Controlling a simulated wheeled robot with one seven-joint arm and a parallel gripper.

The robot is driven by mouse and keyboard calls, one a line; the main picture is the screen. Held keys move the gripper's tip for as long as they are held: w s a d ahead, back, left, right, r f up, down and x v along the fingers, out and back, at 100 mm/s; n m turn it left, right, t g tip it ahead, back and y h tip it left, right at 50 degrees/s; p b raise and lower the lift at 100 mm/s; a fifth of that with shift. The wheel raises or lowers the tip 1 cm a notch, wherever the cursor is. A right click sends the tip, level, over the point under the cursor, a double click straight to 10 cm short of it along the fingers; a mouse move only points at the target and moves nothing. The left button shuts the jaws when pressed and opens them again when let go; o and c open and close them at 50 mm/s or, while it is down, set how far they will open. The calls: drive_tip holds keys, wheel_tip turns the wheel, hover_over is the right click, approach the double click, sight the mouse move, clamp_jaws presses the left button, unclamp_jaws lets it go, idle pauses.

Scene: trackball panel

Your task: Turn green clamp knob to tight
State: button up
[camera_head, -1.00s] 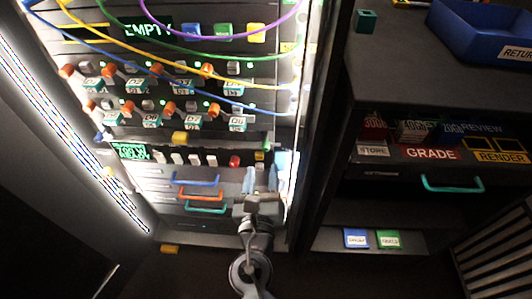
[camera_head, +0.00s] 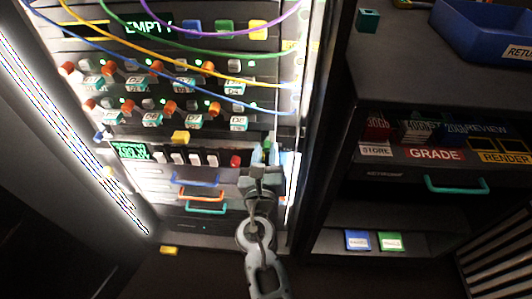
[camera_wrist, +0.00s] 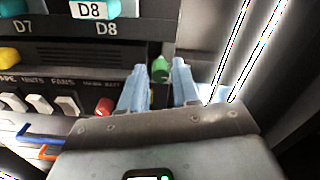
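The green clamp knob (camera_wrist: 160,68) is a small green knob at the right side of the panel. In the wrist view it shows between the two light-blue fingers of my gripper (camera_wrist: 160,82), which are apart, with gaps visible on both sides of the knob. In the head view my gripper (camera_head: 265,156) is raised at the panel's right edge, and the green knob (camera_head: 267,146) shows small at its fingertips. I cannot tell how deep the fingers reach around the knob.
A red knob (camera_wrist: 104,106) and several white switches (camera_wrist: 66,104) are left of my gripper. A bright light strip (camera_wrist: 232,50) is close on its right. Blue (camera_head: 195,178), orange and teal handles sit below. Cables hang across the upper rack.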

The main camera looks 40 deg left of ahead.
clamp_jaws()
